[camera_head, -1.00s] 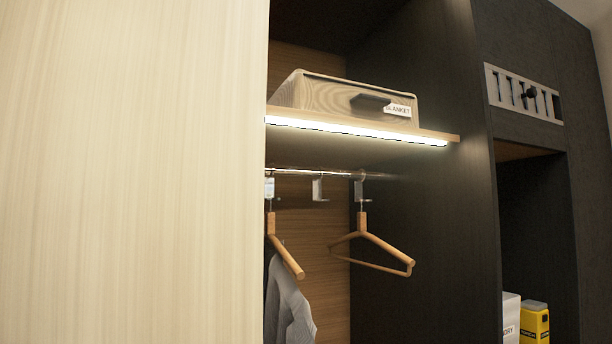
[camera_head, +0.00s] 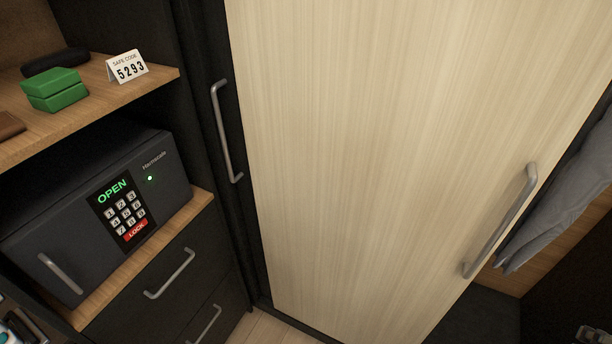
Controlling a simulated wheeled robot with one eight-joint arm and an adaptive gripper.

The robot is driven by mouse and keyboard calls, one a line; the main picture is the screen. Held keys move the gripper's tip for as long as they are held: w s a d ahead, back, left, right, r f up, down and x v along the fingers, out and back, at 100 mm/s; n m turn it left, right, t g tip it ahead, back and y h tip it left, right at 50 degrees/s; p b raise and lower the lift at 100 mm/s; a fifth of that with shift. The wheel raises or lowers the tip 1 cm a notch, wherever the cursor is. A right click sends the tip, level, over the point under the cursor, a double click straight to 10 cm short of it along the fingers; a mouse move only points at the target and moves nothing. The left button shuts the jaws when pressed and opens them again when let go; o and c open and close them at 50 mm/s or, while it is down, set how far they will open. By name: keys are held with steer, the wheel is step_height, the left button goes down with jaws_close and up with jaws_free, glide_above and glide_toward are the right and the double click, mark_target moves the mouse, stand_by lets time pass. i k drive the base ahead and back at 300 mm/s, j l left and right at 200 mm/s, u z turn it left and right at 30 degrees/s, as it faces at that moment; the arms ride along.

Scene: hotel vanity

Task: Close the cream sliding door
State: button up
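The cream sliding door (camera_head: 370,150) fills the middle of the head view, a tall pale wood-grain panel. A silver bar handle (camera_head: 503,222) is fixed near its right edge. To the right of that edge the wardrobe is open, with a grey garment (camera_head: 560,190) hanging inside. My gripper is not clearly in view; a small grey metal part (camera_head: 591,336) shows at the bottom right corner, and I cannot tell what it is.
A dark panel with a silver handle (camera_head: 226,132) stands left of the door. Further left are a black safe (camera_head: 75,215) reading OPEN, drawers (camera_head: 170,295), and a shelf with a green box (camera_head: 56,91) and a code card (camera_head: 128,67). A strip of floor (camera_head: 275,328) shows below.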

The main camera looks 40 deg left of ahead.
mark_target(393, 147)
steer(key=u, duration=1.4)
steer(key=i+j+u, duration=0.15)
steer(key=j+u, duration=0.25)
steer(key=i+j+u, duration=0.2)
steer(key=j+u, duration=0.15)
